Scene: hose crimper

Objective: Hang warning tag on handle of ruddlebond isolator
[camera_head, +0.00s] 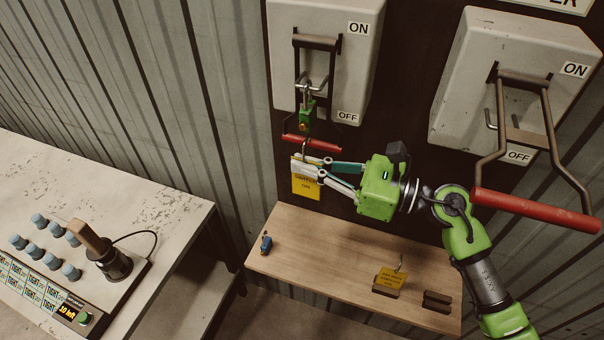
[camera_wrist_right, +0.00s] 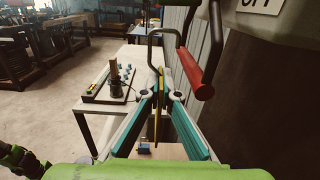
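My right gripper (camera_head: 300,166) is shut on a yellow warning tag (camera_head: 306,188), which hangs upright below its fingertips. In the right wrist view the tag (camera_wrist_right: 157,112) shows edge-on between the fingers (camera_wrist_right: 160,97). The tag's hook (camera_head: 304,149) is just below the red handle grip (camera_head: 312,143) of the left isolator (camera_head: 343,62); I cannot tell whether it is around it. This handle is down towards OFF, with a green padlock (camera_head: 307,118) above the grip. The right isolator (camera_head: 520,78) has a larger red grip (camera_head: 535,209). Neither isolator's name is readable.
A wooden shelf (camera_head: 340,250) below carries a small blue object (camera_head: 266,243), another yellow tag (camera_head: 390,278) and dark holders (camera_head: 437,301). A bench (camera_head: 120,180) with a control panel stands at left. My right forearm passes below the right isolator's grip.

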